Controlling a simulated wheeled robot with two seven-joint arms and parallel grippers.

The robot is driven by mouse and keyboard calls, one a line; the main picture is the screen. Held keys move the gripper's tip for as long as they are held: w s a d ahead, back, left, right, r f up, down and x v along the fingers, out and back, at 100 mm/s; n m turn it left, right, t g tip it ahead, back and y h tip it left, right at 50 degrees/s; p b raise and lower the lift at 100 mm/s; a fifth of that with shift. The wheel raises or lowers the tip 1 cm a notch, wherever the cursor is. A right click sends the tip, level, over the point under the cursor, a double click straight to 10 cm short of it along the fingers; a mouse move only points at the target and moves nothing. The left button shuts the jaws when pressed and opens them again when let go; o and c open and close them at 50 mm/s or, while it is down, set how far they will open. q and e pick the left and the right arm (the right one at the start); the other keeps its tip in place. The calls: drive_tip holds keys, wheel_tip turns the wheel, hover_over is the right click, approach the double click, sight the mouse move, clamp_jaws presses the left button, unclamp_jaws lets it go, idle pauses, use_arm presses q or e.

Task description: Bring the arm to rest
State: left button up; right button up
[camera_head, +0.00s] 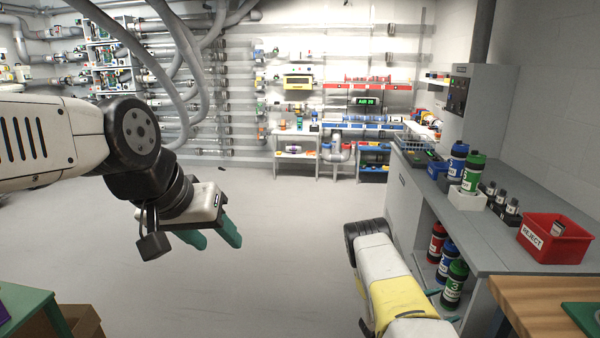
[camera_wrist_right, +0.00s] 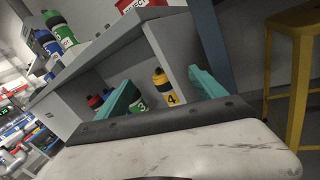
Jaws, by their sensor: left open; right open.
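My left arm comes in from the left in the head view. Its gripper (camera_head: 214,240) hangs over open floor with teal fingers apart and nothing between them. My right arm reaches forward at the lower right, beside the grey workbench. Its gripper (camera_wrist_right: 162,88) shows teal fingers spread wide in the right wrist view; it is empty and faces the bench's lower shelf. A yellow bottle marked 4 (camera_wrist_right: 164,86) stands on that shelf, seen between the fingers and apart from them. In the head view the right fingers are mostly hidden by my arm.
Red (camera_head: 437,243), blue (camera_head: 448,262) and green (camera_head: 455,284) bottles stand on the lower shelf. Blue and green bottles, a white holder (camera_head: 467,198) and a red REJECT bin (camera_head: 553,239) are on the bench top. A yellow stool (camera_wrist_right: 297,75) stands right in the wrist view. Mid floor is clear.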

drive_tip(key=s+a+r+m+g+y, duration=0.2)
drive_tip(key=r+m+g, duration=0.15)
drive_tip(key=r, duration=0.35)
drive_tip(key=s+a+r+m+g+y, duration=0.1)
drive_tip(key=s+r+m+g+y, duration=0.2)
drive_tip(key=r, duration=0.5)
drive_tip(key=s+a+r+m+g+y, duration=0.2)
drive_tip(key=r+m, duration=0.3)
drive_tip(key=r, duration=0.2)
drive_tip(key=s+a+r+m+t+y, duration=0.2)
drive_tip(key=s+a+r+t+y, duration=0.3)
drive_tip(key=s+a+r, duration=0.3)
drive_tip(key=s+a+r+m+t+y, duration=0.3)
drive_tip(key=s+a+r+y, duration=0.5)
drive_tip(key=a+r, duration=0.6)
drive_tip(key=s+a+t, duration=0.1)
drive_tip(key=a, duration=0.2)
drive_tip(key=shift+a+m+t, duration=0.35)
drive_tip(key=shift+a, duration=0.05)
drive_tip(key=shift+r, duration=0.1)
